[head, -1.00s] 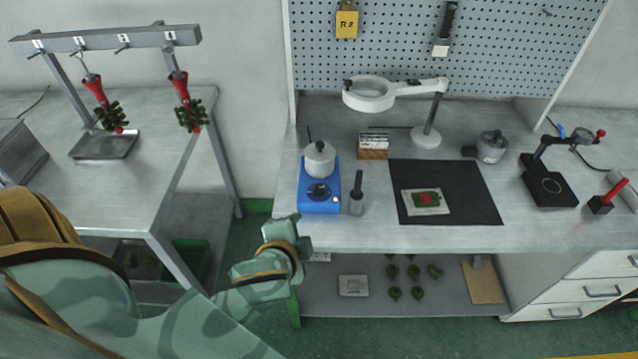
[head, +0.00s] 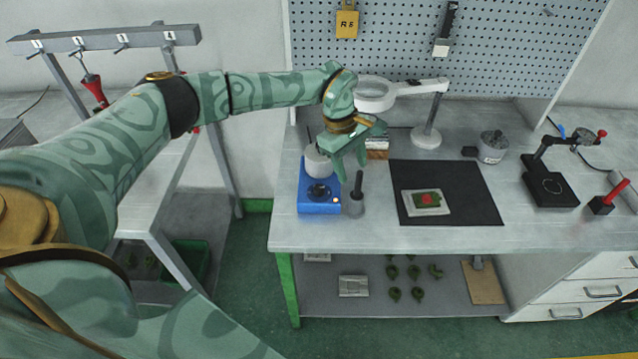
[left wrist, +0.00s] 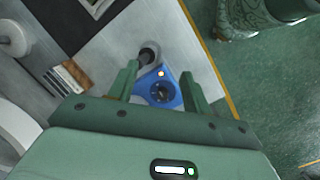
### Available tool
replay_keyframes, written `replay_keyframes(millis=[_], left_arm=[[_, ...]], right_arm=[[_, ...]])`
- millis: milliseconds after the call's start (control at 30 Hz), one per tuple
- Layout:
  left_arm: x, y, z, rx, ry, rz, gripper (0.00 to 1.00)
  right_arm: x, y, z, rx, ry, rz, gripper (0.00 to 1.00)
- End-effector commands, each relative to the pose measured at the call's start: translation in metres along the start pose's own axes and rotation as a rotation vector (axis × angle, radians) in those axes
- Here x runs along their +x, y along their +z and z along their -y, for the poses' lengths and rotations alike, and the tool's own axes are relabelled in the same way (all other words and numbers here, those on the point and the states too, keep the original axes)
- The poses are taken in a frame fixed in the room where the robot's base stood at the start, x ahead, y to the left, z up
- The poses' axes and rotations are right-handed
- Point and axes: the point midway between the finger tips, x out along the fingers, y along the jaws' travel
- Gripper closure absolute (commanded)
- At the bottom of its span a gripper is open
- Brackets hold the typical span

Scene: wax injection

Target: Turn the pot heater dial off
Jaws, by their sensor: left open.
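The blue pot heater (head: 318,207) stands near the left front of the workbench. Its dark round dial (head: 319,192) is on the blue top, in front of the white pot (head: 318,161), which my gripper partly covers. The dial also shows in the left wrist view (left wrist: 162,92), with a small lit spot (left wrist: 161,73) near it. My left gripper (head: 350,176) is open and empty, pointing down above the right side of the heater. In the left wrist view its two fingers (left wrist: 158,88) stand apart, with the dial between them in the picture. My right gripper is out of view.
A dark upright tool in a holder (head: 356,199) stands right beside the heater. A ring magnifier (head: 428,134) and a small wooden block (head: 377,154) are behind. A black mat (head: 470,190) with a mold plate (head: 425,209) lies to the right. The front bench strip is clear.

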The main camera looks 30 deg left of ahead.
Motion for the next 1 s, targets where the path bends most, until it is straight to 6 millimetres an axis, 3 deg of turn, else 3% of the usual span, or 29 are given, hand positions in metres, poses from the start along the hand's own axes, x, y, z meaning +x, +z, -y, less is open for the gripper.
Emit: replay_keyframes(millis=[33, 100, 200, 267, 367, 800, 1000], left_arm=[[-0.019, -0.029, 0.001, -0.009, -0.031, -0.084, 0.51], [-0.038, -0.057, 0.007, -0.024, -0.074, -0.163, 0.51], [-0.05, -0.077, 0.012, -0.038, -0.107, -0.218, 0.51], [-0.047, -0.082, 0.014, -0.042, -0.116, -0.228, 0.51], [-0.032, -0.085, 0.016, -0.043, -0.119, -0.227, 0.51], [0.074, -0.107, 0.029, -0.043, -0.117, -0.224, 0.51], [0.098, -0.113, 0.031, -0.041, -0.114, -0.224, 0.51]], right_arm=[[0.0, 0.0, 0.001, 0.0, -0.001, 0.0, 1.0], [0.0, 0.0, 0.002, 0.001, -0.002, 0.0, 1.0], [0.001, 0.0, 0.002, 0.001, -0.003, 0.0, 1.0], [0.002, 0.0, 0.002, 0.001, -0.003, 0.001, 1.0], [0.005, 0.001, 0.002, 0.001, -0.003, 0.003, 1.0], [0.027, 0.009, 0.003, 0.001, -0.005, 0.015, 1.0], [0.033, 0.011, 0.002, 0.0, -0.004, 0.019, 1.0]])
